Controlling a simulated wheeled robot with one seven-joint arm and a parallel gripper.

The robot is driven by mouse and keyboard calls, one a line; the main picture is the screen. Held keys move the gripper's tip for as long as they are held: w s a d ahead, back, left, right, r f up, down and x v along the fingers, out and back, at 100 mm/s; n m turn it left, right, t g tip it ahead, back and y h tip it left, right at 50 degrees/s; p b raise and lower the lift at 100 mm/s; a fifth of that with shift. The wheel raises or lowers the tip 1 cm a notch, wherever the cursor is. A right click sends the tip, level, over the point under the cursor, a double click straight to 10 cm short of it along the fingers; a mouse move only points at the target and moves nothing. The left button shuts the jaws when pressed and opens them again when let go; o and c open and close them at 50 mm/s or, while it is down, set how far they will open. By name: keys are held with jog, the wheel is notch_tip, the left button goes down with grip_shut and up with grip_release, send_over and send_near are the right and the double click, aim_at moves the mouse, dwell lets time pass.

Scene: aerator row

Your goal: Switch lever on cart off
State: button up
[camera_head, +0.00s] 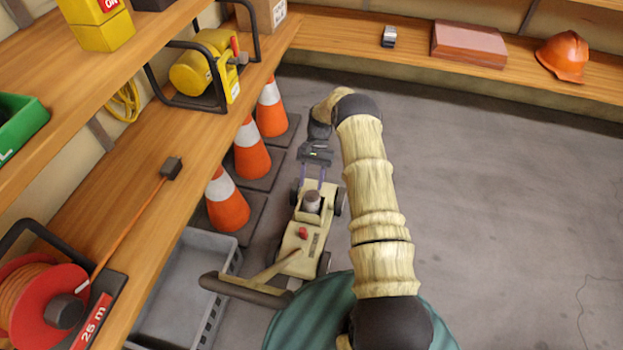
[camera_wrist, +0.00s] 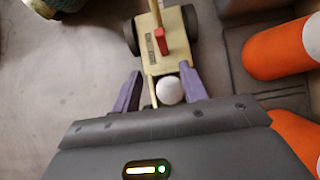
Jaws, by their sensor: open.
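The cart (camera_head: 292,262) is a low cream machine on dark wheels, with a long handle (camera_head: 245,290) that ends in a dark grip. A small red lever (camera_head: 303,233) stands on its deck. A round whitish-grey cap (camera_head: 312,201) sits further along the cart. My gripper (camera_head: 311,182) is over the cart's far end, fingers pointing towards the cap and lever. In the wrist view, the purple fingers (camera_wrist: 160,72) are apart, with the pale cap (camera_wrist: 169,90) showing between them. The red lever (camera_wrist: 161,40) lies beyond the fingertips, clear of them. Contact with the cap cannot be told.
Several orange cones (camera_head: 252,150) stand left of the cart, close to it. A grey crate (camera_head: 226,262) is on the floor by the wooden shelf (camera_head: 130,215), which holds a red cable reel (camera_head: 40,300). The floor (camera_head: 500,200) to the right is open.

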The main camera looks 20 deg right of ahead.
jog(key=shift+s+f, duration=0.1)
jog(key=shift+s, duration=0.05)
jog(key=c, duration=0.4)
jog(key=s+d+f+m+y+b, duration=0.1)
jog(key=s+f+m+y, duration=0.1)
jog(key=m, duration=0.1)
jog(key=s+f+m+y+b, duration=0.1)
jog(key=s+f+m, duration=0.1)
jog(key=f+m, duration=0.1)
jog(key=s+d+f+m+y+b, duration=0.1)
jog(key=s+f+m+y, duration=0.1)
jog(key=s, duration=0.1)
jog(key=shift+s+d+f+m+y, duration=0.1)
jog(key=shift+d+f+m+y, duration=0.05)
jog(key=shift+d+m+y, duration=0.2)
grip_shut()
jog(key=s+d+f+m+t+y+b, duration=0.1)
jog(key=m+t, duration=0.4)
jog(key=m, duration=0.5)
jog(key=s+d+f+m+t+y+b, duration=0.1)
jog(key=s+f+m+t+y+b, duration=0.2)
jog(key=m, duration=0.8)
jog(key=s+f+t+y, duration=0.2)
jog(key=s+y, duration=0.1)
jog(key=shift+d+f, duration=0.2)
jog(key=shift+f, duration=0.1)
jog(key=shift+s, duration=0.1)
